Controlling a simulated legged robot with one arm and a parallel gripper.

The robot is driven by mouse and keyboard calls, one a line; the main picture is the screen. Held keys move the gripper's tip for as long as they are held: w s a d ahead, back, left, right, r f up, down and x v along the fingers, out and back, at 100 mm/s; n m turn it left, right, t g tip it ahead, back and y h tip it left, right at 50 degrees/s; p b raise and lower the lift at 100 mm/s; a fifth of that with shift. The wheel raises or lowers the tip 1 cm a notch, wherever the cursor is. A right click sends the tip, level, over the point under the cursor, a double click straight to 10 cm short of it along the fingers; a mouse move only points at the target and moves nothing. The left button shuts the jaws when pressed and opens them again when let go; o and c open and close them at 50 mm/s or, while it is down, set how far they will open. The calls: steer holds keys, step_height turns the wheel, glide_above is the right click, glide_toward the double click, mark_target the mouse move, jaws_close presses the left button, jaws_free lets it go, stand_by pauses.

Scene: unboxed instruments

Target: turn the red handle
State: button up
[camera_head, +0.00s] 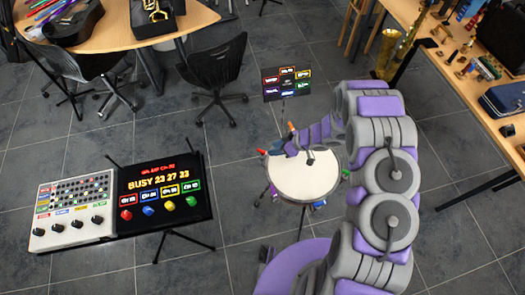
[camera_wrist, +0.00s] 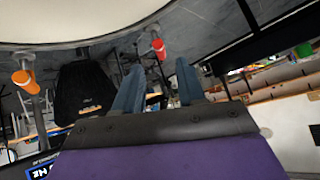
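A red handle (camera_head: 261,151) sticks out at the upper left rim of a round white drum (camera_head: 305,180). In the wrist view the red handle (camera_wrist: 158,48) stands beyond my fingertips, in line with the gap between them. My gripper (camera_head: 288,148) is at the drum's upper rim, just right of the red handle in the head view. In the wrist view its two blue fingers (camera_wrist: 159,70) are apart with nothing between them. An orange handle (camera_wrist: 22,78) shows at the left there and at the drum's top (camera_head: 291,127) in the head view.
A green handle (camera_head: 345,174) is on the drum's right. A black panel (camera_head: 165,193) with coloured knobs and a white control box (camera_head: 75,212) stand left. A small sign (camera_head: 286,83) stands behind the drum. Two black chairs (camera_head: 217,70) are further back. The floor between is clear.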

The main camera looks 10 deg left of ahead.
mark_target(262, 151)
steer(key=x, duration=0.8)
steer(key=shift+a, duration=0.1)
steer(key=shift+c, duration=0.3)
jaws_close()
